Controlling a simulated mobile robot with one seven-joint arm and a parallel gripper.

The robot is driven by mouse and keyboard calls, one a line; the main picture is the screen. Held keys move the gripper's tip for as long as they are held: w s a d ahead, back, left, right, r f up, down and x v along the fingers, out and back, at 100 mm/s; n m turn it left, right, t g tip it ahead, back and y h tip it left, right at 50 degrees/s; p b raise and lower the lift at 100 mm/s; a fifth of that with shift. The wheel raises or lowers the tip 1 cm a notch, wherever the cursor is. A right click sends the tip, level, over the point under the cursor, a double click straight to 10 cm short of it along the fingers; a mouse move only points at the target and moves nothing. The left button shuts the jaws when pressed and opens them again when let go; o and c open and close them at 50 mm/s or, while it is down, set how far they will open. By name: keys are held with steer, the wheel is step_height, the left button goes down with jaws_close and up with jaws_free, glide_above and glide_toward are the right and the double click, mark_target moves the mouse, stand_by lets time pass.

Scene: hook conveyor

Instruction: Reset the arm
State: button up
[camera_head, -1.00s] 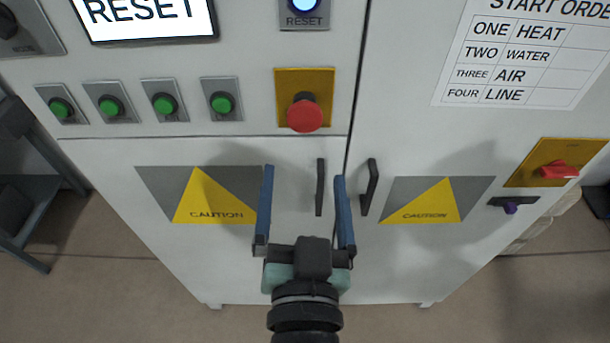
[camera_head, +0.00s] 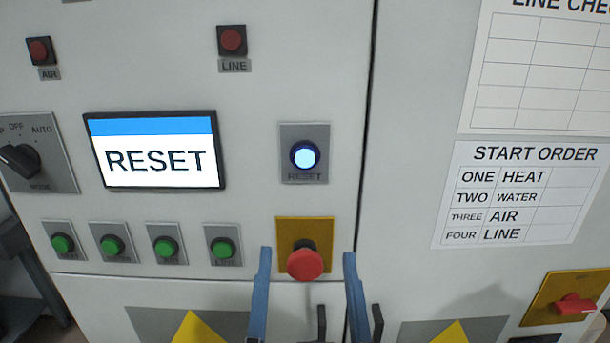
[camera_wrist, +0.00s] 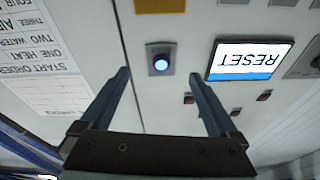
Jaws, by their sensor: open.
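My gripper (camera_head: 307,285) shows at the bottom middle of the head view, its two blue fingers apart and nothing between them. In that view the fingers stand either side of the red mushroom button (camera_head: 305,262) on its yellow plate. In the wrist view my gripper (camera_wrist: 160,88) is also open and empty, in front of the grey-white cabinet. The lit blue-white RESET button (camera_head: 304,156) is above the mushroom button. It also shows beyond the fingertips in the wrist view (camera_wrist: 161,63), upside down. A screen (camera_head: 155,152) reading RESET is to its left.
A row of several green buttons (camera_head: 166,245) runs below the screen. A mode knob (camera_head: 20,160) is at the far left. A START ORDER sheet (camera_head: 520,195) hangs on the right door. A red switch (camera_head: 574,304) on a yellow plate protrudes at the lower right. Door handles (camera_head: 377,322) stick out below.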

steer(key=s+r+n+t+b, duration=0.1)
steer(key=s+r+t, duration=0.15)
steer(key=r, duration=0.95)
steer(key=s+r+t+b, duration=0.2)
steer(key=r+t, duration=0.2)
steer(key=r, duration=0.7)
step_height(320, 180, down, 11)
steer(key=w+b, duration=0.1)
steer(key=b, duration=1)
steer(key=shift+w+a+f, duration=0.15)
steer(key=shift+w+a, duration=0.05)
steer(key=shift+w, duration=0.1)
steer(key=shift+s, duration=0.1)
